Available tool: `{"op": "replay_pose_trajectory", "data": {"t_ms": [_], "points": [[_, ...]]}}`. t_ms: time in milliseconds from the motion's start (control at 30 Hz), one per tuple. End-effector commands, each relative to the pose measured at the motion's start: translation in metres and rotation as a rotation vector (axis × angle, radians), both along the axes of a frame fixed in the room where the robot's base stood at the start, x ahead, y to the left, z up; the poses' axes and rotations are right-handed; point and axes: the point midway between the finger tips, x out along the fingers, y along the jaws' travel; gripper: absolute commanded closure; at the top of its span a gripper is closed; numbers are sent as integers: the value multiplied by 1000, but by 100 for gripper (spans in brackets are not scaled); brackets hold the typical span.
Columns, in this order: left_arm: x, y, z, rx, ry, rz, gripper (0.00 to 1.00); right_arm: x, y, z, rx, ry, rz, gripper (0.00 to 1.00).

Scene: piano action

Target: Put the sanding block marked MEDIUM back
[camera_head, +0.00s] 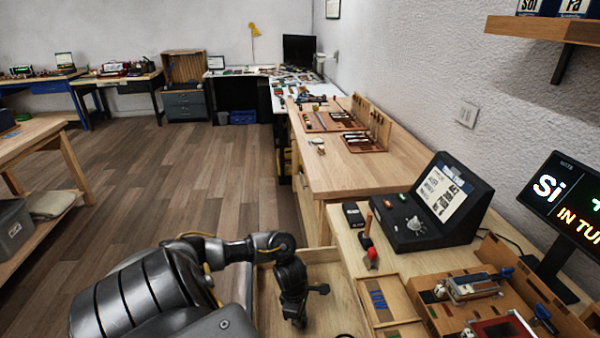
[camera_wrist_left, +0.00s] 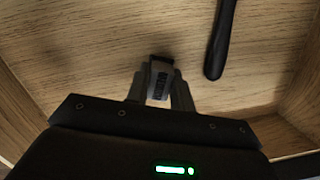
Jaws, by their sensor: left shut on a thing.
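My left gripper (camera_head: 297,318) reaches down into an open wooden drawer (camera_head: 335,272) in the head view. In the left wrist view the gripper (camera_wrist_left: 160,78) is shut on a small block (camera_wrist_left: 161,68) with a dark top and a pale face with dark marks, which looks like the sanding block. The marks are too small to read. The drawer's wooden floor (camera_wrist_left: 85,55) lies beyond the fingertips; whether the block touches it I cannot tell. My right gripper is out of view.
A black rod-like handle (camera_wrist_left: 222,40) lies in the drawer beside the gripper. On the bench are a shallow wooden tray (camera_head: 399,312), a red-tipped tool (camera_head: 371,258), a black console (camera_head: 428,205) and a wooden fixture (camera_head: 440,315).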

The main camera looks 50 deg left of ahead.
Motion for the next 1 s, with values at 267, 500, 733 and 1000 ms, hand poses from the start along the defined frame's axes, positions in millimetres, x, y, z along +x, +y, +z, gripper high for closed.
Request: {"op": "replay_pose_trajectory", "data": {"t_ms": [267,500,733,1000], "points": [[0,0,-4,1,-1,-1,98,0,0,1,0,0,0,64],[0,0,-6,1,-1,0,68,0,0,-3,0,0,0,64],[0,0,-6,1,0,0,55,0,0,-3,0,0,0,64],[0,1,2,2,-3,-2,55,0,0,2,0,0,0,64]]}}
